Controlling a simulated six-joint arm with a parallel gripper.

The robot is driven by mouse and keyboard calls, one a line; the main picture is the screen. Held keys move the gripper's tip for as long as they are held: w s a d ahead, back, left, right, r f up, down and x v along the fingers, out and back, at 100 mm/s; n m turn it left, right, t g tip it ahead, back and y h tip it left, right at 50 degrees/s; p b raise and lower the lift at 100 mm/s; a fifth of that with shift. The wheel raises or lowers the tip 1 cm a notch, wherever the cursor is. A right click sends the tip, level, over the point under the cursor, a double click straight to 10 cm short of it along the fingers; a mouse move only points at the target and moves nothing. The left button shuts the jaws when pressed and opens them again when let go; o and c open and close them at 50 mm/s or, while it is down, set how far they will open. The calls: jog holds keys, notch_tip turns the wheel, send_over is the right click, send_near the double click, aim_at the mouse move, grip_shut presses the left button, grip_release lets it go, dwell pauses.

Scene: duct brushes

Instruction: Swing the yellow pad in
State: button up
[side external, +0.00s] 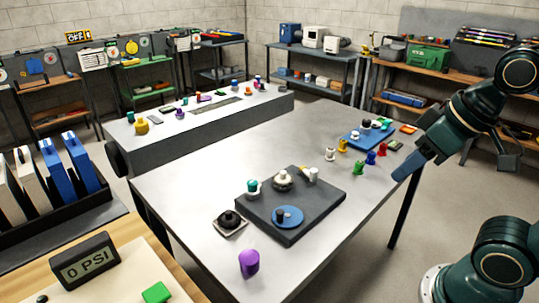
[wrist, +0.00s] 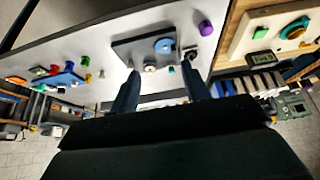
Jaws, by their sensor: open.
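A dark grey board (side external: 318,201) lies on the light table. A small yellow piece, which may be the yellow pad, shows beside a white cylinder (side external: 313,175) at the board's far corner; its shape is too small to make out. The board also carries a blue disc (side external: 291,222) with a dark knob, a teal-topped white part (side external: 252,188) and a white round part (side external: 283,181). The board also shows in the wrist view (wrist: 137,48), beyond my fingertips. My gripper (side external: 405,171) is open and empty, to the right of the board at the table's right edge; its two fingers show apart (wrist: 160,72).
A blue tray (side external: 356,139) with small coloured pieces stands at the table's far right, near several loose pegs. A black-based knob (side external: 230,223) and a purple cylinder (side external: 249,263) are left and front of the board. The table's middle is largely clear.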

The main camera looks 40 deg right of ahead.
jog(key=w+d+r+m+g, duration=0.2)
jog(key=w+d+r, duration=0.1)
jog(key=w, duration=0.6)
jog(key=m+g, duration=0.4)
jog(key=m, duration=0.3)
send_over(314, 170)
notch_tip(314, 170, down, 14)
jog(key=f, duration=0.1)
jog(key=shift+r, duration=0.25)
jog(key=shift+f, duration=0.1)
jog(key=shift+f, duration=6.8)
grip_shut()
